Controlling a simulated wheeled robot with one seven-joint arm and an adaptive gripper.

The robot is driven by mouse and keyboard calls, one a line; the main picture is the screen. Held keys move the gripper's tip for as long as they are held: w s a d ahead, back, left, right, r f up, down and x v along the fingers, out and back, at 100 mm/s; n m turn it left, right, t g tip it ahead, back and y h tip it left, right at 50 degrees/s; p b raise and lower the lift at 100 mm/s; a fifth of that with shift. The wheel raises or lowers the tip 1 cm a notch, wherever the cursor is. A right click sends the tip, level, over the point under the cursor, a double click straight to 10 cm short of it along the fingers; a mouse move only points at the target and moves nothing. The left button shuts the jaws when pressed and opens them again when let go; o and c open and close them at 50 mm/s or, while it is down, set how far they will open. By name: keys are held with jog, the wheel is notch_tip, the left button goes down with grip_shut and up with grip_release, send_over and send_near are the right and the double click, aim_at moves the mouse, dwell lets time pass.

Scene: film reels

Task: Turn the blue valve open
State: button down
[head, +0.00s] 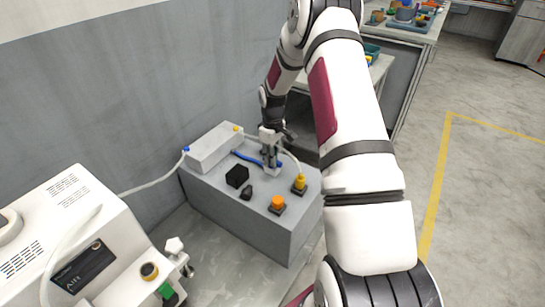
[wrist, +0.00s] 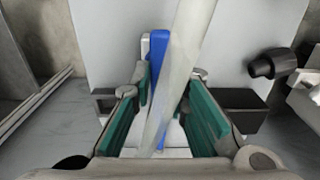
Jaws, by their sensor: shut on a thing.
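The blue valve (head: 243,157) has a long blue handle lying along the top of a grey box (head: 225,200). My gripper (head: 270,162) points down at the handle's right part, over the back of the box. In the wrist view, the blue handle (wrist: 158,55) runs between the teal finger pads of my gripper (wrist: 165,88), and the gripper is shut on it. A pale hose (wrist: 187,40) crosses in front of the handle and hides part of it and of the grip. The valve's pivot is not clear.
A black block (head: 237,176), a small black knob (head: 246,193), an orange button (head: 278,203) and a yellow fitting (head: 299,183) stand on the box. A smaller grey box (head: 214,147) sits behind. A white machine (head: 85,240) stands at the left. Open floor lies right.

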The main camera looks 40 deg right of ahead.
dwell(0.4)
jog(key=c, duration=1.6)
grip_release()
jog(key=shift+o, duration=0.2)
jog(key=shift+r, duration=0.1)
notch_tip(320, 180, up, 12)
